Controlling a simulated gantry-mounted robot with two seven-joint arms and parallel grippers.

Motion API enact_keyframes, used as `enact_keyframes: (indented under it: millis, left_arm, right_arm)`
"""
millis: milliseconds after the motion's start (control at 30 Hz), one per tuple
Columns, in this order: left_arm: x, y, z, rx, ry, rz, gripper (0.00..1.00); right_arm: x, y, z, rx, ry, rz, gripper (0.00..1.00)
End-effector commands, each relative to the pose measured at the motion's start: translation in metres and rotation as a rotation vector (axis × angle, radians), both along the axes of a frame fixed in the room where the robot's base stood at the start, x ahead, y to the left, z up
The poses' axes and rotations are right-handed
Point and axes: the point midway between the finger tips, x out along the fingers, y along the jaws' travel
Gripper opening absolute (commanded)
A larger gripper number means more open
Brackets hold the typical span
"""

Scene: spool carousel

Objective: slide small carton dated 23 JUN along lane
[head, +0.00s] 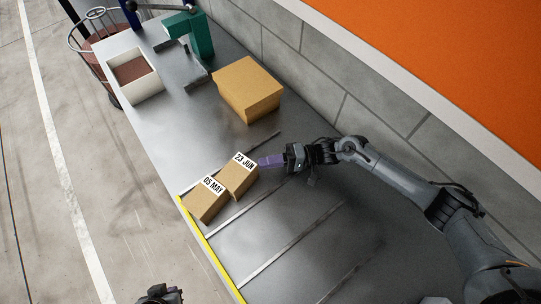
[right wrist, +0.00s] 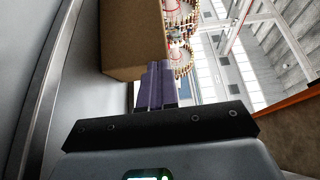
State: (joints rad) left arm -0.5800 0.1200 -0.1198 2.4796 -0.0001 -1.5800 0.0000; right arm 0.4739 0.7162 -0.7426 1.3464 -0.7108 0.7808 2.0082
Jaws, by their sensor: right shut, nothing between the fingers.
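The small carton dated 23 JUN (head: 239,178) stands in a lane on the grey metal table, its label facing up. It touches or nearly touches the carton dated 05 MAY (head: 206,204), which is nearer the yellow edge. My right gripper (head: 261,161), with purple fingers, is shut and empty at the wall-side end of the 23 JUN carton. In the right wrist view the shut fingers (right wrist: 157,82) reach a brown carton face (right wrist: 134,38); I cannot tell whether they press on it. My left gripper (head: 160,294) shows only partly at the bottom edge; its fingers are unclear.
Thin metal dividers (head: 290,250) separate the lanes, which end at a yellow strip (head: 212,252). Neighbouring lanes are empty. A larger carton (head: 247,92), a green device (head: 200,38) and a white bin (head: 111,65) stand farther back. A block wall (head: 365,115) runs along the right.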

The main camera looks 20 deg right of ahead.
Motion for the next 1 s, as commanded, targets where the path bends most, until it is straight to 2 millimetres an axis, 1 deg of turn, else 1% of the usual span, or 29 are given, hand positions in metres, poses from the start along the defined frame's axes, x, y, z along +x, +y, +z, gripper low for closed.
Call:
enact_keyframes:
  millis: [33, 67, 200, 533, 667, 800, 867, 1000]
  left_arm:
    - [0.0, 0.0, 0.009, 0.0, -0.001, 0.0, 0.0]
    - [0.0, 0.0, 0.011, 0.0, -0.001, 0.0, 0.0]
    - [0.0, 0.0, 0.008, 0.0, -0.003, 0.0, 0.0]
    - [0.0, 0.0, 0.007, 0.0, 0.0, 0.0, 0.0]
    - [0.0, 0.0, 0.008, 0.0, 0.0, -0.001, 0.0]
    - [0.0, 0.0, 0.009, 0.0, 0.0, 0.0, 0.0]
    - [0.0, 0.0, 0.012, 0.0, 0.001, 0.0, 0.0]
    - [0.0, 0.0, 0.018, 0.0, 0.001, -0.001, 0.0]
  right_arm:
    - [-0.005, 0.008, 0.005, 0.006, 0.004, 0.007, 0.0]
    - [-0.006, 0.009, 0.004, 0.006, 0.004, 0.008, 0.0]
    - [-0.007, 0.011, 0.0, 0.006, 0.004, 0.01, 0.0]
    - [-0.008, 0.013, -0.001, 0.006, 0.005, 0.014, 0.0]
    - [-0.007, 0.01, 0.0, 0.004, 0.005, 0.012, 0.0]
    - [-0.003, -0.001, 0.001, -0.001, 0.002, 0.003, 0.0]
    - [-0.003, -0.001, 0.012, 0.002, 0.0, 0.005, 0.0]
    - [-0.002, -0.002, 0.043, 0.001, -0.003, 0.002, 0.0]
